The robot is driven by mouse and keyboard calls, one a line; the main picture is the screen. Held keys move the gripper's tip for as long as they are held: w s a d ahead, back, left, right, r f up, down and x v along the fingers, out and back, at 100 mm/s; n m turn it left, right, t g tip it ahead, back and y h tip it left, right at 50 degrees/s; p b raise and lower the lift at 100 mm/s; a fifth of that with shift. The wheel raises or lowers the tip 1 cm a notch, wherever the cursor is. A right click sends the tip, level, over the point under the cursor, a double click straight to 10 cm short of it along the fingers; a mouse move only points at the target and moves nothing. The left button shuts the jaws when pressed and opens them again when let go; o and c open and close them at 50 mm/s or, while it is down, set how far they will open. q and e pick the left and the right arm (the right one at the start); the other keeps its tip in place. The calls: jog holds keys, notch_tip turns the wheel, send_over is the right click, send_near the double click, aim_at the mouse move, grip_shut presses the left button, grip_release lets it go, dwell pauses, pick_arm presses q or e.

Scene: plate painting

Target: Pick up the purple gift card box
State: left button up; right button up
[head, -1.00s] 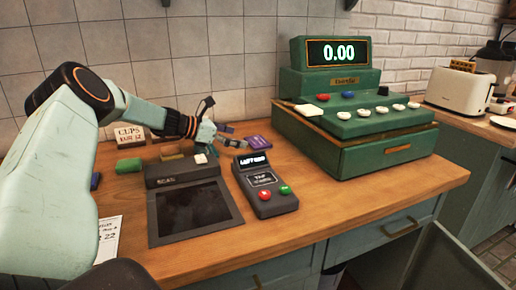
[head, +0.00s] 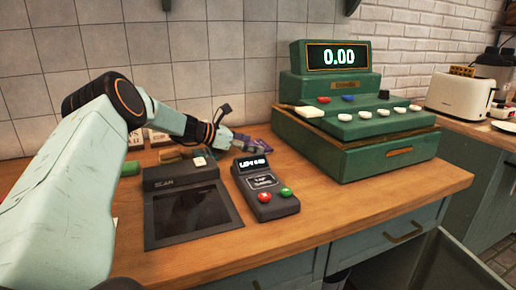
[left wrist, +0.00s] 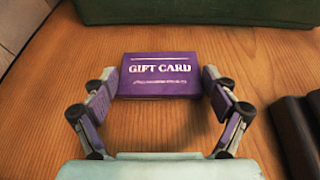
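The purple gift card box (left wrist: 160,75) lies flat on the wooden counter, its "GIFT CARD" lettering facing up in the left wrist view. In the head view the purple box (head: 258,144) is partly hidden behind my left gripper (head: 244,143). In the left wrist view my left gripper (left wrist: 160,98) is open, with one finger on each side of the near part of the box. Whether the fingers touch its sides I cannot tell. My right gripper is not in view.
The green cash register (head: 360,130) stands just behind and right of the box. A card terminal (head: 265,188) and a dark scanner pad (head: 190,210) sit in front. Small blocks (head: 170,155) and a sign (head: 159,137) are near my left arm. The counter's front right is clear.

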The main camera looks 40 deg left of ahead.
pick_arm(q)
jog(key=shift+s, duration=0.1)
jog(key=shift+c, duration=1.4)
